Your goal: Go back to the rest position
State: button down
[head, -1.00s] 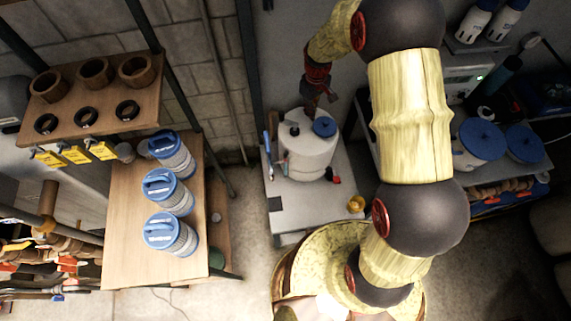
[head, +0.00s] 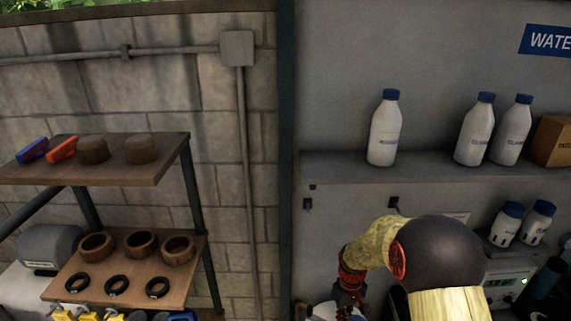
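My gripper (head: 350,296) is low in the head view, right of the middle, pointing down. It is dark with red parts, and its fingers are small and partly cut off, so I cannot tell whether they are open or shut. My yellow and black arm reaches in from the bottom edge. Just under the gripper, the top of a white container (head: 322,313) shows at the bottom edge; most of it is out of view. I cannot tell whether the gripper touches it.
A wall shelf (head: 430,165) holds white bottles with blue caps (head: 385,130) and a cardboard box (head: 552,141). On the left, a wooden rack (head: 130,275) bears brown cups and black rings. A grey device (head: 505,282) stands right of the arm.

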jog(key=s+r+m+t+b, duration=0.2)
jog(key=s+r+b, duration=0.6)
jog(key=s, duration=0.4)
jog(key=s+r+m+t+b, duration=0.2)
jog(key=s+r+t+b, duration=0.2)
jog(key=s+r+b, duration=0.4)
jog(key=s, duration=0.5)
jog(key=shift+r+t, duration=0.3)
jog(key=shift+r, duration=0.1)
jog(key=shift+w, duration=0.15)
